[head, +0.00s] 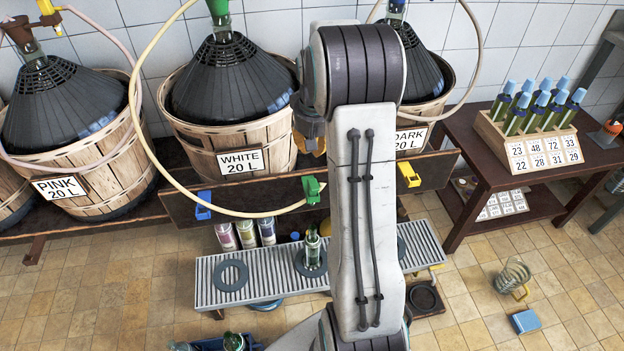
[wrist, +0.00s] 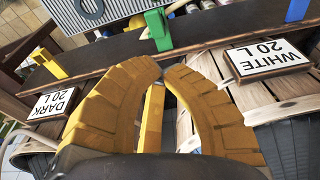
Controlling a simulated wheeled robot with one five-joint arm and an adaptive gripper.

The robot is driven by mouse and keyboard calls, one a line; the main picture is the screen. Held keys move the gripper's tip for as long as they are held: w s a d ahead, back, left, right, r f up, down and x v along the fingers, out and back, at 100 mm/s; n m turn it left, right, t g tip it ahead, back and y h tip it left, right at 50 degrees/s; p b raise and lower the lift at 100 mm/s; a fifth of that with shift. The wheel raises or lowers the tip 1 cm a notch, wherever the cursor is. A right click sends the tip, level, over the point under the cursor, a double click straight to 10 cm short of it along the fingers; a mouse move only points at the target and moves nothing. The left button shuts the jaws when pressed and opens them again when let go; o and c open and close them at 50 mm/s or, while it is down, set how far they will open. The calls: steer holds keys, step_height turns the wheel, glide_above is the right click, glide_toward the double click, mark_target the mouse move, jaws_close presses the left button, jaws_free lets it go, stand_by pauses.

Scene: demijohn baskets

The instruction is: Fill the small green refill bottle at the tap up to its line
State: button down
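A small green bottle (head: 312,250) stands upright on the slatted metal bench (head: 225,298), within or just in front of a dark ring. Its fill level and line are too small to read. Above it, a green tap clip (head: 311,190) sits on the shelf edge at the end of a pale yellow hose; it also shows in the wrist view (wrist: 158,32). My gripper (head: 318,148) is above and behind the clip, partly hidden by my arm. In the wrist view its yellow fingers (wrist: 162,70) have their tips nearly together, with nothing held between them.
Baskets with dark demijohns stand behind, labelled PINK (head: 60,187), WHITE (head: 241,161) and DARK (head: 410,139). Blue (head: 203,206) and yellow (head: 409,175) clips flank the green one. Several bottles fill a numbered crate (head: 517,157).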

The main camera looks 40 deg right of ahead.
steer(key=p, duration=0.1)
glide_toward(312, 185)
steer(key=f, duration=0.1)
steer(key=w+f, duration=0.1)
steer(key=f, duration=0.1)
steer(key=w+d+f, duration=0.1)
steer(key=f, duration=0.1)
steer(key=shift+f, duration=0.15)
steer(key=shift+s+a+f+p, duration=0.15)
steer(key=shift+f+p, duration=0.1)
steer(key=shift+f, duration=0.3)
steer(key=shift+s+d+f+p, duration=0.1)
steer(key=shift+s+f+p, duration=0.1)
steer(key=shift+f, duration=0.3)
steer(key=shift+w, duration=0.1)
